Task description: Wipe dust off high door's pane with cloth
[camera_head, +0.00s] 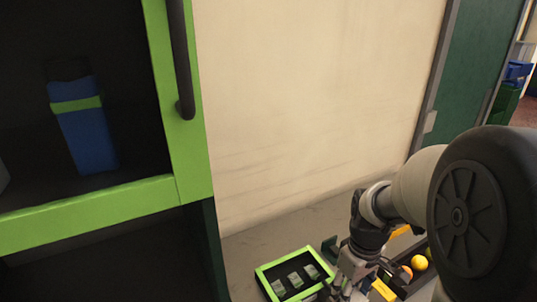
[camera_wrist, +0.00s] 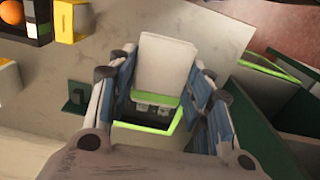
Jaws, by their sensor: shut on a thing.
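The high door (camera_head: 190,150) has a bright green frame and a dark vertical handle (camera_head: 180,60), at the left of the head view. Its pane (camera_head: 130,60) looks dark, and I cannot make out dust on it. My gripper (camera_head: 345,285) is low at the bottom of the head view, away from the door and beside a green-rimmed tray. In the wrist view its blue-padded fingers (camera_wrist: 160,95) stand on either side of a pale, flat-faced thing (camera_wrist: 165,62) with a green lower edge. I cannot tell for sure that this is the cloth.
A blue container (camera_head: 85,135) with a green band shows behind the pane. The green-rimmed tray (camera_head: 262,272) holds several small pieces on the grey counter. Oranges (camera_head: 418,262) lie in a dark box right of my gripper. A bare cream wall (camera_head: 310,90) stands right of the door.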

